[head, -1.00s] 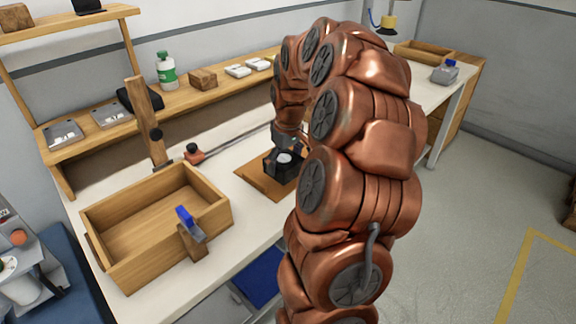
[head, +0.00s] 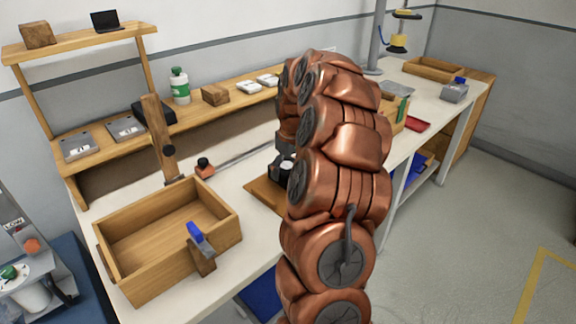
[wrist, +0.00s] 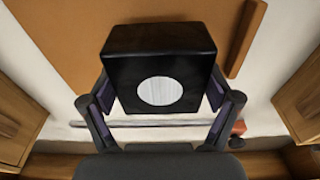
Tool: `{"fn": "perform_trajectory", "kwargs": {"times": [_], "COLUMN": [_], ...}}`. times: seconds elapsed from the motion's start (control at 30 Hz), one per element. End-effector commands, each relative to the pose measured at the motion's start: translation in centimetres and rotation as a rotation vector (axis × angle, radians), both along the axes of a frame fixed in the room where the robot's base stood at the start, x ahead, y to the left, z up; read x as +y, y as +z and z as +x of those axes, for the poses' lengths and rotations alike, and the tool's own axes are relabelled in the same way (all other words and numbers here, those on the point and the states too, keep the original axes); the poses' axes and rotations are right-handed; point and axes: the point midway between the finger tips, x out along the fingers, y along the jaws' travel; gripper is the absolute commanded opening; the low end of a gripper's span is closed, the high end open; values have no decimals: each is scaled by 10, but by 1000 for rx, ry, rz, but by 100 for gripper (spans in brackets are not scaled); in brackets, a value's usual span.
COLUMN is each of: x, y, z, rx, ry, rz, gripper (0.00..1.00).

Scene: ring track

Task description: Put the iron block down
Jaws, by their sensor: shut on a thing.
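The iron block is a black block with a pale round disc on its face, large in the wrist view (wrist: 160,38). My gripper (wrist: 160,97) is shut on it, one finger on each side. In the head view the block (head: 279,172) is partly hidden behind my copper-coloured arm. It is over or at a brown board (head: 258,190) on the white bench; this board also fills the upper left of the wrist view (wrist: 65,45). I cannot tell whether the block touches the board or the bench.
An open wooden box (head: 125,271) stands left on the bench, with a blue-topped clamp (head: 199,240) on its near edge. A wooden post (head: 158,135) and a small red-orange item (head: 204,168) stand behind. A shelf with a bottle (head: 180,86) runs along the back.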

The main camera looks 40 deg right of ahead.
Motion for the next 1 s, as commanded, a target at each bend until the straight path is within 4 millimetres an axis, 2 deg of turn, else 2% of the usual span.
{"fn": "perform_trajectory", "kwargs": {"times": [0.23,0.63,0.67,0.77,1.0], "x": [-1,-1,-1,-1,0], "y": [-22,-26,-26,-26,-26], "z": [0,0,0,0,0], "rx": [-1,-3,-3,-2,-2], "ry": [-1,-1,-1,-1,-1], "rz": [-2,-3,-2,-2,-1], "gripper": [19,19,91,100,100]}}
